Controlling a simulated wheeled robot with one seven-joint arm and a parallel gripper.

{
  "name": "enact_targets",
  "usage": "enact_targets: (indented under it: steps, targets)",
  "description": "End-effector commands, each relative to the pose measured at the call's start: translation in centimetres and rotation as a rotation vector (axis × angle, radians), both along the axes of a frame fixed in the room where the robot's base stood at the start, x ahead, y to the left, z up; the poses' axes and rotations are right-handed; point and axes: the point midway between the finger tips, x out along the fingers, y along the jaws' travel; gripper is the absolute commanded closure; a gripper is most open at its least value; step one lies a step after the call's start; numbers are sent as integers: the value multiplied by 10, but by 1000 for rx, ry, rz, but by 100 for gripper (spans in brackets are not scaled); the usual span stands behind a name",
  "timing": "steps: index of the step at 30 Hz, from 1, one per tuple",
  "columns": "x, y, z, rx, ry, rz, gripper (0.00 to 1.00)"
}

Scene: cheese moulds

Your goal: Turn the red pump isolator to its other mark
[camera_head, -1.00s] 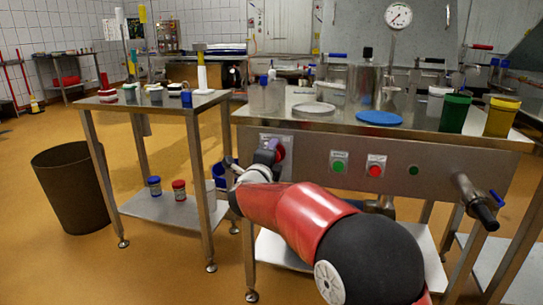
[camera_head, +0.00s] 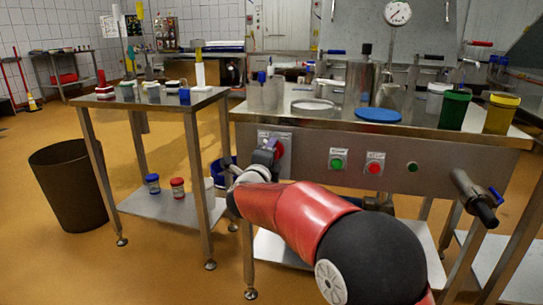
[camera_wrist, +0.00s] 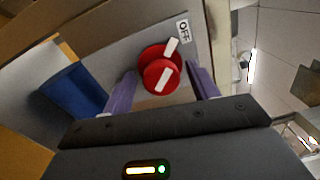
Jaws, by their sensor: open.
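The red pump isolator (camera_wrist: 150,62) is a round red knob with white bars, on a grey plate on the bench's front panel. In the wrist view an "OFF" label (camera_wrist: 184,31) is beside it at the upper right, and the white bars point roughly towards that label. The other mark cannot be made out. My gripper (camera_wrist: 160,72) is open, its two purple fingers on either side of the knob, with gaps visible. In the head view the isolator (camera_head: 279,149) is partly hidden behind my gripper (camera_head: 270,152).
Green (camera_head: 337,163) and red (camera_head: 374,168) push buttons sit on the same panel, right of the isolator. A blue container (camera_wrist: 73,92) is left of my fingers in the wrist view. A side table (camera_head: 145,97) stands to the left, with a brown bin (camera_head: 68,185) beyond it.

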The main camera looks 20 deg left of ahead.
Motion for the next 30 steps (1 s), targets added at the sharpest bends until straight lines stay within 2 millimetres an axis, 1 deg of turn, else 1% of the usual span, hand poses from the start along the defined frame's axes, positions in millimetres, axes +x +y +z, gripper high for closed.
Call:
enact_targets:
  steps: [1, 6, 9, 12, 16, 24, 26, 27, 29, 30]
  targets:
    - [-9, 0, 0, 1, 0, 2, 41]
    - [-39, 0, -2, -1, 1, 1, 41]
    - [-53, -1, -3, -1, 1, 0, 41]
    - [-62, -2, -4, -1, 1, -2, 41]
    - [-67, -2, -4, -2, 1, -3, 41]
    - [-67, -3, -2, -4, 1, 0, 41]
    - [-67, -7, 4, -20, 1, 12, 41]
    - [-66, -12, 11, -41, 3, 31, 41]
    - [-66, -24, 25, -97, 9, 72, 41]
    - [-68, -35, 37, -151, 16, 108, 41]
